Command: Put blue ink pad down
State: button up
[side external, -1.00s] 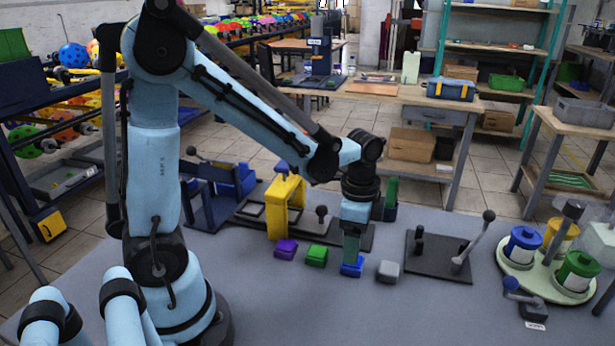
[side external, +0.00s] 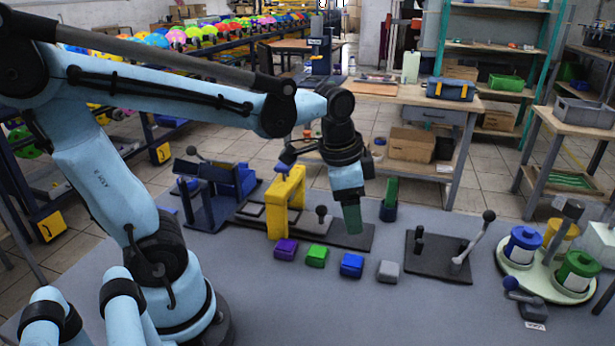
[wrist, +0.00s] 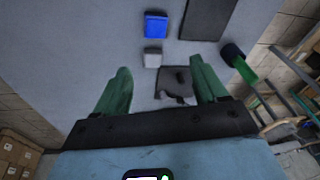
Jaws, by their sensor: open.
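The blue ink pad (side external: 352,265) rests on the grey table, between the green pad (side external: 316,256) and the grey pad (side external: 388,271). It also shows at the top of the wrist view (wrist: 156,25), with the grey pad (wrist: 152,57) below it. My gripper (side external: 354,222) is raised above and behind the pads in the side view, apart from all of them. Its two green fingers are spread with nothing between them, as the wrist view (wrist: 160,92) shows.
A purple pad (side external: 286,249) ends the row at left. A yellow frame (side external: 287,205) stands behind it. A dark cup with a green item (side external: 389,200) stands behind right. A black plate with a lever (side external: 438,257) and a round tray of ink pots (side external: 545,285) are at right.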

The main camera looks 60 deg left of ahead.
jog(key=s+n+t, duration=0.1)
jog(key=n, duration=0.1)
jog(key=n+t, duration=0.1)
jog(key=t, duration=0.1)
jog(key=s+n+t, duration=0.1)
jog(key=n, duration=0.1)
jog(key=shift+s+d+f+n+t, duration=0.1)
jog(key=shift+s+d+n+t, duration=0.2)
jog(key=shift+s, duration=0.05)
